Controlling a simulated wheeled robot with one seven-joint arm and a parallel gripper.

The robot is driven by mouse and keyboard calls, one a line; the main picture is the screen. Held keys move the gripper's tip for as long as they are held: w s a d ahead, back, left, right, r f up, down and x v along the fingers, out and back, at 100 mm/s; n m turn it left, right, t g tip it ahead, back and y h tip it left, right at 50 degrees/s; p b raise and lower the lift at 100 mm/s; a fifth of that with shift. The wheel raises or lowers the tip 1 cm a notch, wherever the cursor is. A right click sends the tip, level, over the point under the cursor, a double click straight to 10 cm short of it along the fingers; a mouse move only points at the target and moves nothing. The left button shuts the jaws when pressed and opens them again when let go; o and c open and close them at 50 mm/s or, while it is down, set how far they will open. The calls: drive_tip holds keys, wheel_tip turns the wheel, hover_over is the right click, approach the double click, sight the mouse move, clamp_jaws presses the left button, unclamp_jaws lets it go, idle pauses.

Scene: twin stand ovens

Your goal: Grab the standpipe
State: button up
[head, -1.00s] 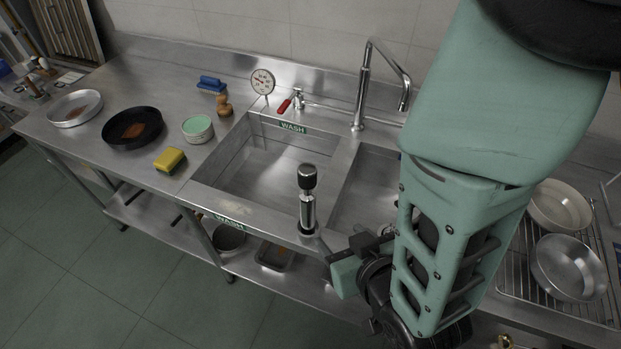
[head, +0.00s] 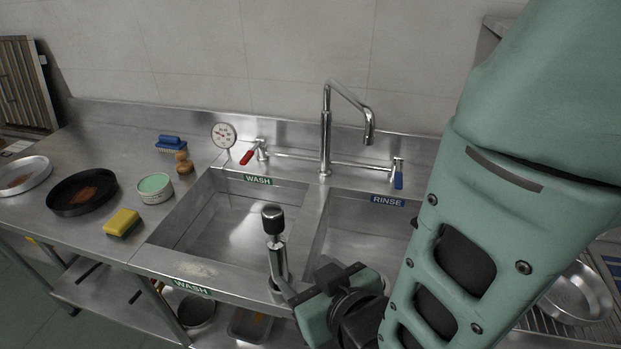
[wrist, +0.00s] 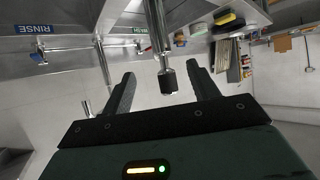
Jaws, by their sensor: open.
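The standpipe (head: 278,252) is an upright chrome tube with a black ribbed top. In the head view it shows against the front of the sinks, near the divider. In the wrist view the standpipe (wrist: 166,76) appears upside down, its black top in the gap between my fingers. My gripper (head: 287,292) is open, just right of the tube's lower part in the head view; its fingers are partly hidden there. Both fingers of my gripper (wrist: 160,78) show in the wrist view, with no clear contact on the tube.
The wash basin (head: 215,225) and rinse basin (head: 350,235) lie behind. A tall faucet (head: 326,130) stands at the back. A yellow sponge (head: 122,223), green-topped tin (head: 155,188) and black pan (head: 82,190) are on the left counter. A metal bowl (head: 577,293) sits right.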

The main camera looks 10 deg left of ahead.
sight(281, 252)
drive_tip(key=shift+b+x, duration=0.9)
drive_tip(key=shift+b, duration=1.25)
drive_tip(key=p+x, duration=0.2)
drive_tip(key=x, duration=0.3)
drive_tip(key=shift+w+a+f, duration=0.1)
drive_tip(key=shift+w+a, duration=0.15)
drive_tip(key=shift+p+x, duration=1.8)
drive_tip(key=shift+x, duration=1.5)
drive_tip(key=shift+s+f, duration=0.1)
drive_tip(key=shift+f, duration=0.05)
drive_tip(key=shift+c, duration=0.3)
drive_tip(key=c, duration=1.1)
drive_tip(key=shift+c, duration=0.2)
